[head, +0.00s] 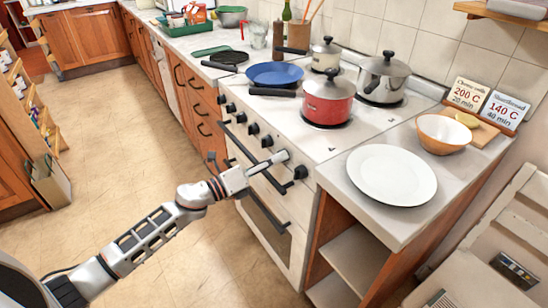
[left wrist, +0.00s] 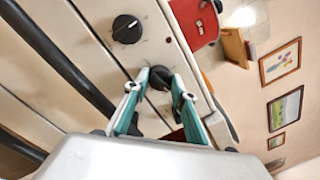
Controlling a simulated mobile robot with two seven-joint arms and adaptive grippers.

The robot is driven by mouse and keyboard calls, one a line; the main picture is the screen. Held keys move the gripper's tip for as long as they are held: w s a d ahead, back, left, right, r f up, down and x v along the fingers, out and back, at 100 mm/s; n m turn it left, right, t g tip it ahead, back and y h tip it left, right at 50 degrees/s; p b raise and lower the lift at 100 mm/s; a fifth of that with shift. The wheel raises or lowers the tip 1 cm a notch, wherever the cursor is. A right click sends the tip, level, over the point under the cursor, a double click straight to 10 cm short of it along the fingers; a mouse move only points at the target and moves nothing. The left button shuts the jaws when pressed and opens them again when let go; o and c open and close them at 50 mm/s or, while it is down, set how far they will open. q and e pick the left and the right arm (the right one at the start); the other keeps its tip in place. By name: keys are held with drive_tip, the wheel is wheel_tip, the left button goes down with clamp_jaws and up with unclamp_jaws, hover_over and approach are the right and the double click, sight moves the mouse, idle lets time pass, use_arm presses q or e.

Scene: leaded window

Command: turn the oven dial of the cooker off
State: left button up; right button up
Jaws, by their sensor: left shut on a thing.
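The white cooker (head: 277,225) has a row of black dials along its front panel. My left gripper (head: 282,156) is at the right part of this row, its fingers at the panel. In the left wrist view its two teal-and-white fingers (left wrist: 162,80) are closed on either side of a black dial (left wrist: 160,76), which they partly hide. In the left wrist view a free dial with a white mark (left wrist: 126,28) sits above the fingers. My right gripper is not in view.
A red pot (head: 328,100), a steel pot (head: 384,80) and a blue pan (head: 275,74) stand on the hob. Dark bar handles (left wrist: 58,62) cross the oven front. A white plate (head: 392,175) lies on the counter at right. The floor (head: 130,125) to the left is clear.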

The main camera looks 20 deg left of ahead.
use_arm(q)
drive_tip(key=shift+d+r+n+t+y+p, duration=0.15)
drive_tip(key=shift+n+y+p, duration=0.25)
drive_tip(key=shift+n+p, duration=3.05)
drive_tip(key=shift+a+f+n+t+y+p, duration=0.15)
drive_tip(key=shift+n+y+p, duration=0.25)
drive_tip(key=shift+n+p, duration=3)
use_arm(e)
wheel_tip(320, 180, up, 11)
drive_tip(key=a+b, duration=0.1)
drive_tip(key=b, duration=0.1)
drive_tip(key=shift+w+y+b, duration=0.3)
drive_tip(key=shift+b, duration=0.1)
use_arm(q)
drive_tip(key=n, duration=0.3)
drive_tip(key=shift+d, duration=0.1)
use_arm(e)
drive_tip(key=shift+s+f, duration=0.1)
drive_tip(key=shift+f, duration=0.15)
use_arm(q)
drive_tip(key=o, duration=1)
drive_tip(key=shift+o, duration=0.4)
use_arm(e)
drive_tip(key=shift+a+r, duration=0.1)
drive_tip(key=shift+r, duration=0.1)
